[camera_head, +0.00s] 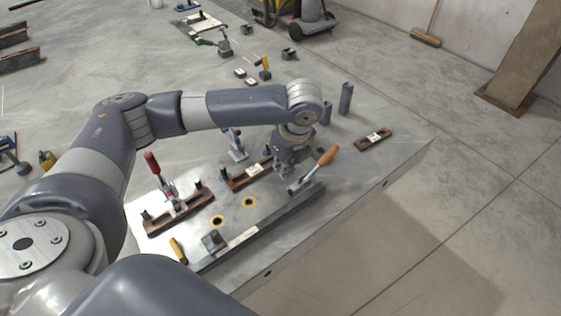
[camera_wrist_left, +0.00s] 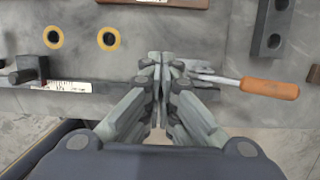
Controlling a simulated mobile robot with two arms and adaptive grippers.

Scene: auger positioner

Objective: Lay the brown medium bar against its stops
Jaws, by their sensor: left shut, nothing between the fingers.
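My left gripper (camera_head: 283,176) points down over the table, its fingers closed together and empty; the tips also show in the left wrist view (camera_wrist_left: 160,58). A brown bar with a white label (camera_head: 240,180), apparently the medium one, lies just left of the gripper, partly hidden behind it. Its edge shows at the top of the left wrist view (camera_wrist_left: 188,3), apart from the fingertips. A longer brown bar (camera_head: 160,228) lies further left under a red-handled clamp (camera_head: 153,166). A shorter labelled brown bar (camera_head: 361,147) lies to the right. I cannot tell which parts are the medium bar's stops.
A long dark bar (camera_head: 288,209) runs along the table's front edge. An orange-handled tool (camera_head: 328,155) lies beside the gripper. Two yellow-ringed holes (camera_head: 217,221) (camera_head: 249,202), a dark block (camera_head: 213,241) and grey uprights (camera_head: 345,98) are nearby.

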